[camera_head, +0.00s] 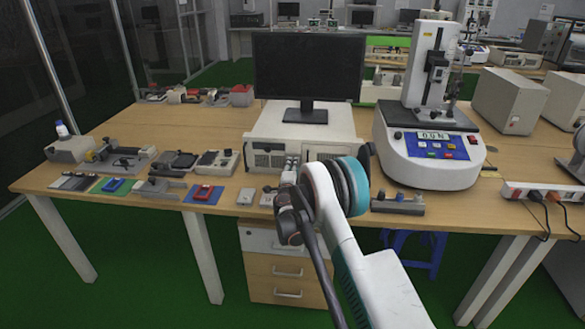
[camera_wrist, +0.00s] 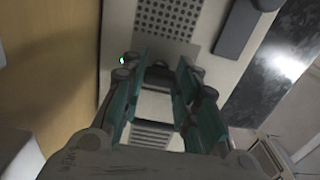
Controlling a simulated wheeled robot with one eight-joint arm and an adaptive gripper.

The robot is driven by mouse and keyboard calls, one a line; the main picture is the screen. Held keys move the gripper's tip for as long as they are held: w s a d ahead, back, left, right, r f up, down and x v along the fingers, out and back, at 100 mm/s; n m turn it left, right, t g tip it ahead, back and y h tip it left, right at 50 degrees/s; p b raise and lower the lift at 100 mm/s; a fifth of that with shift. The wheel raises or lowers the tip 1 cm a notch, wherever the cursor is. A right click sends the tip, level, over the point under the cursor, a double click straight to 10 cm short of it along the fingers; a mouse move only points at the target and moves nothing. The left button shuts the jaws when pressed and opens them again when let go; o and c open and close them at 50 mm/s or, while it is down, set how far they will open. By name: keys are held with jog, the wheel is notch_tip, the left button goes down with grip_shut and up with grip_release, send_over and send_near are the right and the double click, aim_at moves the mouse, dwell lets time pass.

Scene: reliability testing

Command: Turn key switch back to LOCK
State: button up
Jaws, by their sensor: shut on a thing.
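The white computer case (camera_head: 262,145) with a front panel stands on the wooden table under the monitor. My gripper (camera_wrist: 162,70) is at this case, and its two teal-padded fingers reach onto the panel in the wrist view. The fingers stand a little apart, shut on a small dark part between their tips, at the place of the key switch. The key itself, its angle and any LOCK marking are hidden or too small to read. A small green light (camera_wrist: 122,60) glows left of the fingers. My arm covers the right part of the case front in the head view.
A black monitor (camera_head: 308,68) stands on the case. A white test machine (camera_head: 430,155) with a display is to the right. Fixtures and small tools (camera_head: 120,157) fill the table's left side. A power strip (camera_head: 545,192) lies at the right edge.

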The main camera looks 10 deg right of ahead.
jog(key=o, duration=1.1)
jog(key=shift+c, duration=0.2)
jog(key=shift+s, duration=0.1)
jog(key=v, duration=1.1)
jog(key=shift+s+a, duration=0.2)
jog(key=shift+s, duration=0.15)
